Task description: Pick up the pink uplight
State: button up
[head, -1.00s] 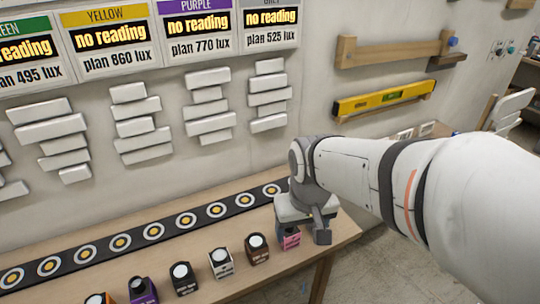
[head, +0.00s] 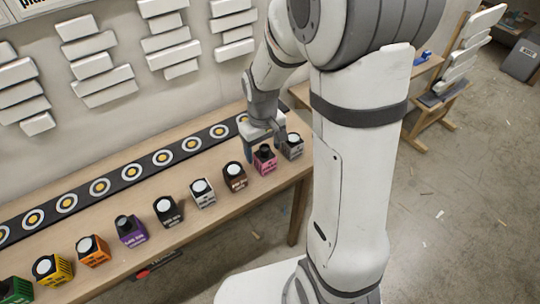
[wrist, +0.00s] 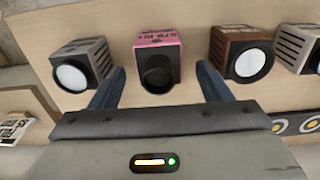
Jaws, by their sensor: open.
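The pink uplight (head: 265,159) is a small pink box with a black round top, standing near the right end of the wooden table in the head view. In the wrist view the pink uplight (wrist: 158,58) sits at the top middle, between and just beyond the fingers. My gripper (head: 266,148) is open and close over it from the wall side. In the wrist view the two blue fingers of my gripper (wrist: 160,88) stand apart, one on each side of its black top. I cannot tell whether they touch it.
A grey uplight (head: 291,146) stands close on the right of the pink one, a brown uplight (head: 235,176) on the left. Several more coloured uplights line the table (head: 185,236). A black strip with round targets (head: 131,172) runs behind, along the wall.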

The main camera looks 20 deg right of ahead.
aim_at(265, 156)
notch_tip(265, 156, down, 4)
jog(key=shift+d+r, duration=0.15)
jog(key=shift+s, duration=0.1)
jog(key=c, duration=1.1)
